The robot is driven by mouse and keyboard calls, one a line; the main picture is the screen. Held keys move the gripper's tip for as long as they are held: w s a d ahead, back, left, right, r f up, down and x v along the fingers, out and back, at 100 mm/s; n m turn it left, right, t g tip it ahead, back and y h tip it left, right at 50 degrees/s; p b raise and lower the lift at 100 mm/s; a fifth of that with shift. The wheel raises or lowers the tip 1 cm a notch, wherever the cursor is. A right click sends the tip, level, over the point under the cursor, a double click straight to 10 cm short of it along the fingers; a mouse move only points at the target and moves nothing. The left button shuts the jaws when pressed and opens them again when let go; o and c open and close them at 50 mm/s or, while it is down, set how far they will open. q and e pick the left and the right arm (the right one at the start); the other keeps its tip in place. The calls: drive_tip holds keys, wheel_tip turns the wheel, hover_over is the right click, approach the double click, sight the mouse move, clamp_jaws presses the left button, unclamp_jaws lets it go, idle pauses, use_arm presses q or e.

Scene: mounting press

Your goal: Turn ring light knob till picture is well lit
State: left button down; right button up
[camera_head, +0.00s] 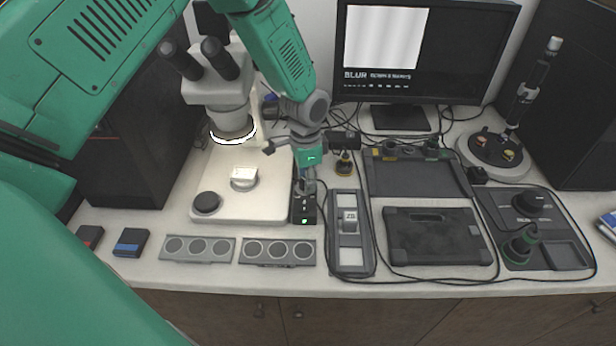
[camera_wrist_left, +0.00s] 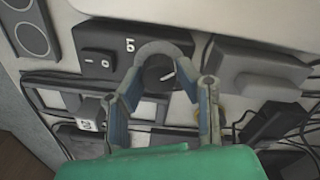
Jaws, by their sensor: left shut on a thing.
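My left gripper (camera_head: 306,186) reaches down over a small black control box (camera_head: 303,213) beside the microscope base. In the left wrist view its two fingers (camera_wrist_left: 165,88) are on either side of the dark round ring light knob (camera_wrist_left: 158,72), shut on it. A white mark shows on the knob. The box (camera_wrist_left: 98,62) has white markings and a rocker switch. In the head view the gripper hides the knob. The ring light (camera_head: 233,138) glows white under the microscope head (camera_head: 219,90). The monitor (camera_head: 424,50) shows pale grey-white stripes and the word BLUR. My right gripper is not in view.
The microscope base (camera_head: 265,205) stands just left of the box. A grey tray with a slider (camera_head: 348,225) stands close on its right. Two sample holders (camera_head: 278,252) lie in front. Black trays (camera_head: 436,236), a control pad (camera_head: 540,235) and loose cables fill the right side.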

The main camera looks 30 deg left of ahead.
sight(304, 179)
use_arm(q)
drive_tip(key=shift+s+a+f+m, duration=0.1)
drive_tip(key=shift+s+m, duration=0.15)
drive_tip(key=shift+m, duration=0.05)
idle(0.4)
drive_tip(key=c, duration=1.2)
unclamp_jaws()
drive_tip(key=shift+w+a+r, duration=0.1)
drive_tip(key=shift+r, duration=0.1)
drive_tip(key=shift+w+r, duration=0.1)
drive_tip(key=shift+r, duration=0.2)
wheel_tip(304, 179, up, 11)
drive_tip(key=shift+a, duration=0.15)
